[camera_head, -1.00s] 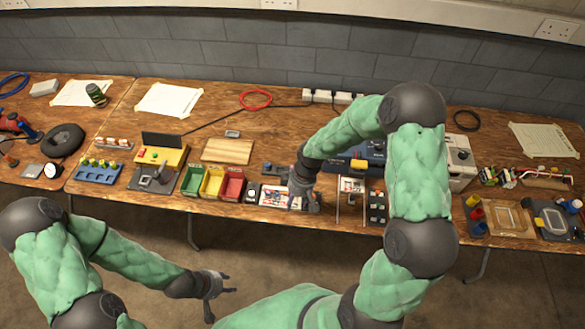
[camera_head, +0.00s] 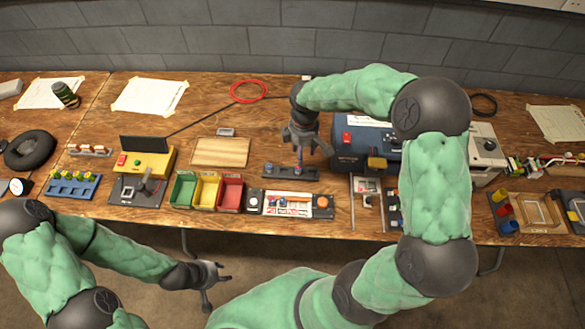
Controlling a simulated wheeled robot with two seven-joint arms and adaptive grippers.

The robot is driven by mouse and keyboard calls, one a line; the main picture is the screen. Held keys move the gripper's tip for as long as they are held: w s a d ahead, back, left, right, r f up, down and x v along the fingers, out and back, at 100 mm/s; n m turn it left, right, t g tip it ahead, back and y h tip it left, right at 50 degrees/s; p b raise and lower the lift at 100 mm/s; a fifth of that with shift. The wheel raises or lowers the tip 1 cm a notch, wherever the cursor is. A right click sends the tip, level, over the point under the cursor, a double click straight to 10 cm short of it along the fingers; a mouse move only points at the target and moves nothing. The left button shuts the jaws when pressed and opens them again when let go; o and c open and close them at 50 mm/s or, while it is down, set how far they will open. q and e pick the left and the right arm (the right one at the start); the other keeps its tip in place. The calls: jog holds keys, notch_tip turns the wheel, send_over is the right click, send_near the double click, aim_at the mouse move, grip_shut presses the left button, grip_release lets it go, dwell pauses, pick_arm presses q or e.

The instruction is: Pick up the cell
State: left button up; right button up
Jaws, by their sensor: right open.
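My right gripper (camera_head: 304,152) is open, pointing down over a narrow dark holder (camera_head: 282,175) at the middle of the bench. Small round tops show in the holder, one (camera_head: 270,168) left of the gripper's fingers. The fingers cover part of the holder, so I cannot tell which piece is the cell or whether a finger touches one. My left gripper (camera_head: 219,284) hangs low in front of the bench, away from everything, with its fingers apart and empty.
Green, yellow and red bins (camera_head: 231,194) stand left of the holder. A printed panel (camera_head: 287,203) with an orange button lies in front of it. A blue machine (camera_head: 366,142) stands close on the right. A wooden board (camera_head: 221,152) lies at the back left.

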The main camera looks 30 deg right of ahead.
aim_at(298, 168)
jog(key=shift+w+f+b, duration=0.25)
jog(key=shift+f+b, duration=0.05)
jog(key=shift+f, duration=0.3)
jog(key=shift+w+f+b, duration=0.25)
jog(key=shift+f, duration=0.35)
notch_tip(298, 168, down, 4)
jog(key=shift+f+b, duration=0.2)
jog(key=shift+b, duration=0.5)
jog(key=shift+w+a+f+b, duration=0.15)
jog(key=shift+f+b, duration=0.25)
jog(key=shift+f, duration=0.45)
jog(key=shift+w+f+b, duration=0.1)
jog(key=shift+f+b, duration=0.35)
jog(key=shift+f, duration=0.45)
jog(key=shift+w+a+f+b, duration=0.15)
jog(key=shift+f+b, duration=0.25)
jog(key=shift+f, duration=0.45)
pick_arm(q)
jog(key=f, duration=0.2)
jog(key=w+f, duration=0.1)
jog(key=f, duration=0.2)
jog(key=shift+f, duration=0.35)
pick_arm(e)
grip_shut()
